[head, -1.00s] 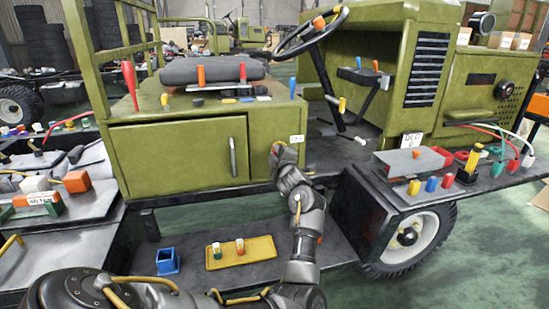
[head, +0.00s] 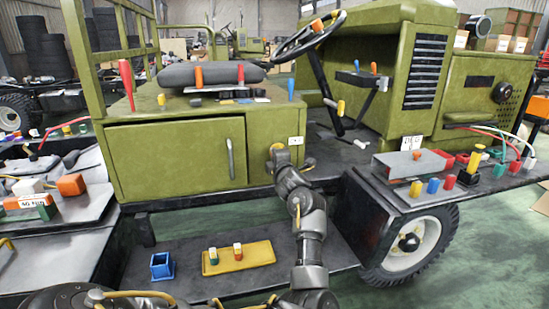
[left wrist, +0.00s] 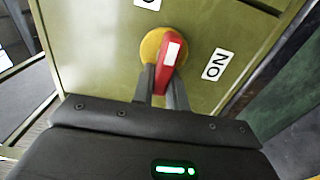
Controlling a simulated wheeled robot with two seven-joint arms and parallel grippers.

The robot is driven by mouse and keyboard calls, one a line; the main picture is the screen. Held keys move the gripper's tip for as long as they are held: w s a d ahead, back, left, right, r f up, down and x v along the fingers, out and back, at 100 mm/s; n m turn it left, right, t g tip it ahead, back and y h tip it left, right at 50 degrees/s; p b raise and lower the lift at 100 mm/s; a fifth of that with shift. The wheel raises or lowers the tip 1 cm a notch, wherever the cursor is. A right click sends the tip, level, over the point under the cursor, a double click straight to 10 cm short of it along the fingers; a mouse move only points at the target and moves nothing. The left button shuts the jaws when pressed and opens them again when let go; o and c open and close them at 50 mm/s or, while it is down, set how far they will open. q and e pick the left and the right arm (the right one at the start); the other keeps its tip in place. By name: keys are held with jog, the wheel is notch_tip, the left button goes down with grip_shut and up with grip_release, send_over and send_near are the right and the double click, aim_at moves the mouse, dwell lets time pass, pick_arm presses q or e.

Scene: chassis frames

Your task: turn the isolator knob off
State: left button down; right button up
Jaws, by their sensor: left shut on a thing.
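The isolator knob has a red handle (left wrist: 169,58) with a white mark, on a round yellow base (left wrist: 153,45) fixed to the olive panel. My left gripper (left wrist: 163,80) is shut on the red handle. In the left wrist view the handle points up and tilts slightly right. A white ON label (left wrist: 215,64) is to the knob's right; a second label (left wrist: 147,3) is cut off at the top edge. In the head view my left gripper (head: 279,154) is at the cabinet's right end and hides the knob. My right gripper is out of view.
The olive cabinet (head: 170,160) has a door with a vertical handle left of my gripper. Below, a dark step holds a yellow tray (head: 262,254) and a blue holder (head: 162,265). A shelf with coloured knobs and a wheel (head: 410,243) are at the right.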

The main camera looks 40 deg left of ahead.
pick_arm(q)
jog(key=shift+w+d, duration=0.1)
jog(key=c, duration=1.4)
grip_release()
jog(key=shift+w, duration=0.15)
